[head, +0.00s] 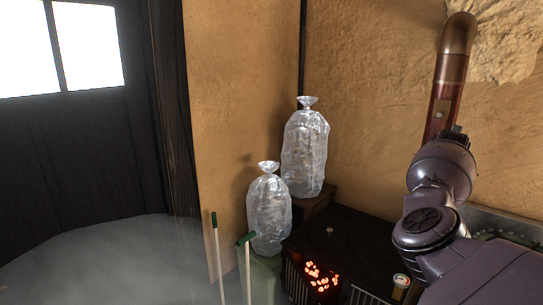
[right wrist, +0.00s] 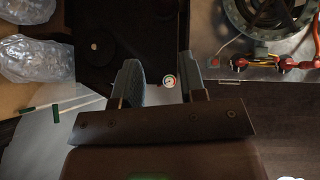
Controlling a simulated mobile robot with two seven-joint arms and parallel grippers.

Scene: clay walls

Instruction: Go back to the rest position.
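My right arm comes in at the right of the head view, in dark purple links, and its gripper is outside that view. The right wrist view shows the right gripper (right wrist: 159,68) with its two grey fingers apart and nothing held between them. A small round gauge (right wrist: 169,80) shows in the gap, beyond the fingers; it also shows in the head view (head: 401,281) at the stove's right side. Whether the fingers are close to it I cannot tell. My left gripper is in neither view.
A dark stove (head: 335,240) with glowing embers stands at lower middle. Two tied clear bags (head: 305,150) (head: 268,212) stand beside it. Green-tipped sticks (head: 248,270) rise in front. A round burner (right wrist: 268,18) with an orange hose lies at right. The floor (head: 110,260) at left looks clear.

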